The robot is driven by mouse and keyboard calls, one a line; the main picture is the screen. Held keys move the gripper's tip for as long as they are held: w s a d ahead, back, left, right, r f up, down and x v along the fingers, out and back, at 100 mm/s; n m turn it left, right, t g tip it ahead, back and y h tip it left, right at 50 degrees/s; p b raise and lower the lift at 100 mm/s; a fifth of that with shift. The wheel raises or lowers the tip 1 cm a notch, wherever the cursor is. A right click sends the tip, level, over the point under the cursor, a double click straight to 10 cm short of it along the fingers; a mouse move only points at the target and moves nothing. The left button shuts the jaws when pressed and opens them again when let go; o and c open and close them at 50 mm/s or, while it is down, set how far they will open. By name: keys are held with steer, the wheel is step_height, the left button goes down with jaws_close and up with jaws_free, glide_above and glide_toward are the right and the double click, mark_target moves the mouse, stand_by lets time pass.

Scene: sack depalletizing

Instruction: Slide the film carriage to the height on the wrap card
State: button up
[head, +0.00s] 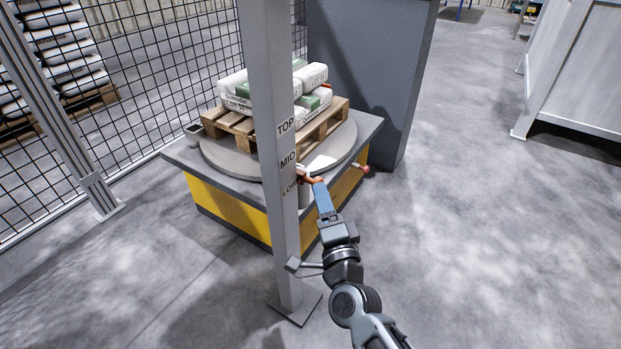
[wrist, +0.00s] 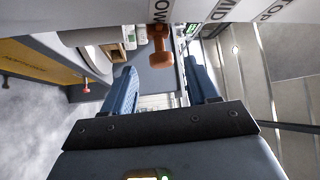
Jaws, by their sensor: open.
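The grey mast (head: 272,120) stands upright with the labels TOP, MID and LOW down its face. The film carriage's orange handle (head: 312,179) sticks out at the mast's right side, about level with the LOW label in the picture. A pale roll (head: 304,196) shows just below it; most of the carriage is hidden behind the mast. My gripper (head: 319,186) is at the handle, its blue fingers open. In the wrist view the orange handle (wrist: 160,42) lies ahead, between the lines of the two fingers (wrist: 162,70), not gripped. I cannot make out a wrap card.
Sacks (head: 308,82) lie on a wooden pallet (head: 232,126) on the round turntable (head: 215,158), above a yellow-sided base. A red button (head: 367,169) is on the base's right side. A mesh fence (head: 150,70) runs at left.

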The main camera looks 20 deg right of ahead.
mark_target(315, 178)
steer(key=x, duration=0.7)
jaws_close()
stand_by(0.5)
